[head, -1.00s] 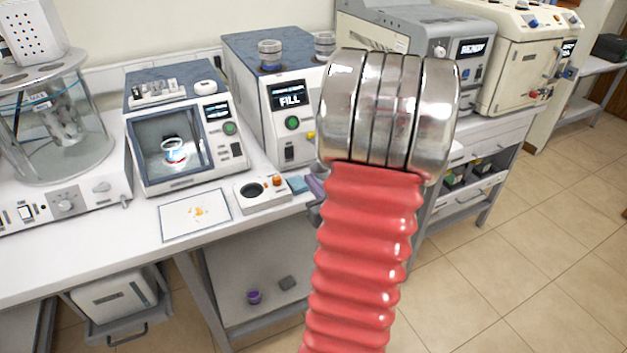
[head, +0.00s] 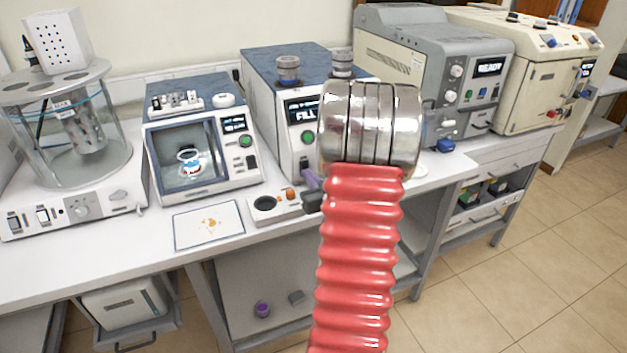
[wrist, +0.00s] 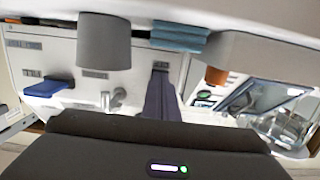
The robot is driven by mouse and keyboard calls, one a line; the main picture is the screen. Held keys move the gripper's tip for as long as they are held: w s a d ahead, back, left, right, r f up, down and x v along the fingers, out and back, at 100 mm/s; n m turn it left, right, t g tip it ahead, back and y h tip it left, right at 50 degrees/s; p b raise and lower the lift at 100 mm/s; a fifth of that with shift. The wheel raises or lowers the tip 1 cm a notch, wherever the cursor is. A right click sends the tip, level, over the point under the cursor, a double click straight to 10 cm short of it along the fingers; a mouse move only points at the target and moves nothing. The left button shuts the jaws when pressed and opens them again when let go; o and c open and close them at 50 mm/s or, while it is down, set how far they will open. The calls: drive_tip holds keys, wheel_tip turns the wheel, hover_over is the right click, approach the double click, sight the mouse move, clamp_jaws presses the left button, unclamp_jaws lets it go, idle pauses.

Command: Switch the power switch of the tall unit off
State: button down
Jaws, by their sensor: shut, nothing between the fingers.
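The tall unit (head: 285,98) stands on the bench behind my arm, with a blue top, a "FILL" display and a green button. A dark rocker switch (head: 305,164) shows low on its front, close to my gripper; its position is too small to read. In the wrist view, which looks upside down, the shut fingers (wrist: 160,76) reach to the unit's white front (wrist: 145,75), below a small label. The fingers cover what lies behind them, and contact cannot be told.
A grey cup (wrist: 104,42), a blue lever (wrist: 48,87) and a small metal tap (wrist: 113,99) are near the fingers. A windowed unit (head: 200,140) stands further left; a grey "READY" unit (head: 435,60) stands right.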

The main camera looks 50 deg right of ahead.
drive_tip(key=shift+w+d+f, duration=0.1)
drive_tip(key=shift+w+f, duration=0.05)
idle(0.3)
drive_tip(key=shift+s+a+f, duration=0.1)
drive_tip(key=shift+s+a, duration=0.25)
drive_tip(key=shift+s, duration=0.1)
drive_tip(key=s+a+f, duration=0.1)
drive_tip(key=s+a, duration=0.5)
drive_tip(key=s, duration=0.5)
drive_tip(key=shift+a+f, duration=0.25)
drive_tip(key=shift+f, duration=0.05)
